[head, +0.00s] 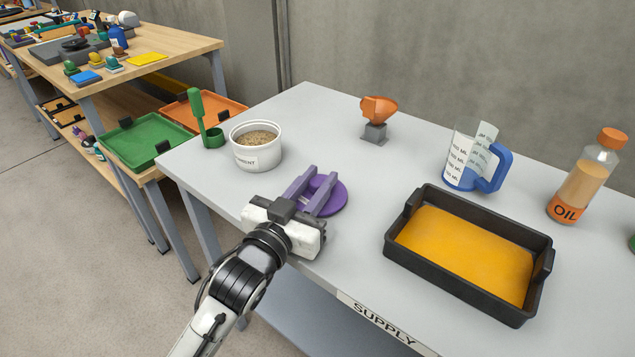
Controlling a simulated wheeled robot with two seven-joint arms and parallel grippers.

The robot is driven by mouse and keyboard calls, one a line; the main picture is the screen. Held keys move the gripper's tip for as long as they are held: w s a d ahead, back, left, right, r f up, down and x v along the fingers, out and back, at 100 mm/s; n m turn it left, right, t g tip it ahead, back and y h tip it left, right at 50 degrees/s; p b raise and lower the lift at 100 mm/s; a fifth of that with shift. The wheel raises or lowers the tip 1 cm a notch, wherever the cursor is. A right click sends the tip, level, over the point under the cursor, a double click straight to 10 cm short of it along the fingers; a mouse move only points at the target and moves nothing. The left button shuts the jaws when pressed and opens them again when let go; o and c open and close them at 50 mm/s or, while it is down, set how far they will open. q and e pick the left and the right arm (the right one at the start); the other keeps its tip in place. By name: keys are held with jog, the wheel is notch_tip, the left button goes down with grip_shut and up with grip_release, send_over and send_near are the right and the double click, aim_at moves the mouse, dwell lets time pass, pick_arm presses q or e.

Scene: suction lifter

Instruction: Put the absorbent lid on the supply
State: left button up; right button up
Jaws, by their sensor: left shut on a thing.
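The purple round lid (339,196) is at the front left part of the grey supply table (300,110). My left gripper (311,186) is shut on the lid, with its two fingers across the middle of it. The lid lies flat on or just above the tabletop; I cannot tell whether it touches. The white absorbent tub (257,157) stands open to the left of the lid, with brown granules showing inside. The front edge of the table carries a SUPPLY label (378,322). My right gripper is out of view.
A black tray (400,262) with orange liquid stands right of the lid. Behind are an orange funnel (379,108), a blue-handled measuring jug (466,162) and an oil bottle (583,180). A green scoop (198,110) stands left of the tub. The table's middle is clear.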

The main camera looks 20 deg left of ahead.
pick_arm(q)
jog(key=o, duration=1)
jog(key=shift+f, duration=0.1)
jog(key=shift+r, duration=0.25)
jog(key=shift+s+f, duration=0.15)
jog(key=shift+s, duration=0.2)
jog(key=s, duration=0.3)
jog(key=s+a, duration=0.1)
jog(key=s, duration=0.7)
jog(key=shift+s+a, duration=0.1)
jog(key=shift+a, duration=0.3)
